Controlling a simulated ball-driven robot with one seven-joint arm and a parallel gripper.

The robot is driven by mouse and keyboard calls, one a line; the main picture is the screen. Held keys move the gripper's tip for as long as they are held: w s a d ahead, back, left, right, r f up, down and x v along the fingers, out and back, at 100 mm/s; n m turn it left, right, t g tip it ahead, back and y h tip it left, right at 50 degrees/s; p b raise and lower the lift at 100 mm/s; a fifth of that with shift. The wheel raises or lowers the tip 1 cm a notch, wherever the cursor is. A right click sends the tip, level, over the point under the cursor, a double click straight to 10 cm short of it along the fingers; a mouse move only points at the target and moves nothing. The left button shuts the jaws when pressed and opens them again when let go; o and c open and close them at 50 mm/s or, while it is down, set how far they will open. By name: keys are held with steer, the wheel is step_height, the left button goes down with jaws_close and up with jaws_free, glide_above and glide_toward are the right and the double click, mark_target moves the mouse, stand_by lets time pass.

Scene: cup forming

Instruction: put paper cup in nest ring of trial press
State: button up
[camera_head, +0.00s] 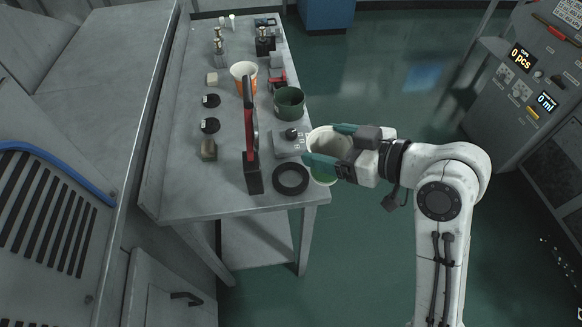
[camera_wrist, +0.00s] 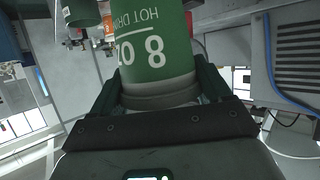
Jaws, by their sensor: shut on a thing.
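The paper cup (camera_head: 328,141), pale inside with a green printed wall, is held in my gripper (camera_head: 321,143). Its mouth faces up toward the head camera. In the wrist view the cup (camera_wrist: 155,45) shows a green wall reading "HOT DRINK" and "8 OZ", between my two fingers (camera_wrist: 158,85). A black ring (camera_head: 278,180), seemingly the nest ring, lies flat near the front right corner of the bench. It is beside an upright press (camera_head: 249,130) with a red and black column. The cup is right of the ring, by the bench edge, apart from it.
The grey bench (camera_head: 180,190) also carries a dark green container (camera_head: 289,102), an orange and white cup (camera_head: 243,72), a grey block with a black knob (camera_head: 286,145) and black discs (camera_head: 210,125). A console (camera_head: 530,90) stands at the right. Floor is open between them.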

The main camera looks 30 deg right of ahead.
mark_target(315, 142)
steer(key=x, duration=0.4)
steer(key=shift+w, duration=0.2)
steer(key=shift+w+a+f+p, duration=0.25)
steer(key=shift+w+f, duration=0.5)
steer(key=shift+f, duration=0.8)
steer(key=shift+w+a+f+p, duration=0.15)
steer(key=shift+w+a+f, duration=0.45)
steer(key=shift+f, duration=0.95)
steer(key=shift+w+a+f+p, duration=0.1)
steer(key=shift+w+f+p, duration=0.1)
steer(key=shift+w+f, duration=1)
steer(key=shift+s+f, duration=0.3)
steer(key=shift+f, duration=0.05)
steer(key=shift+f, duration=0.15)
steer(key=o, duration=1.2)
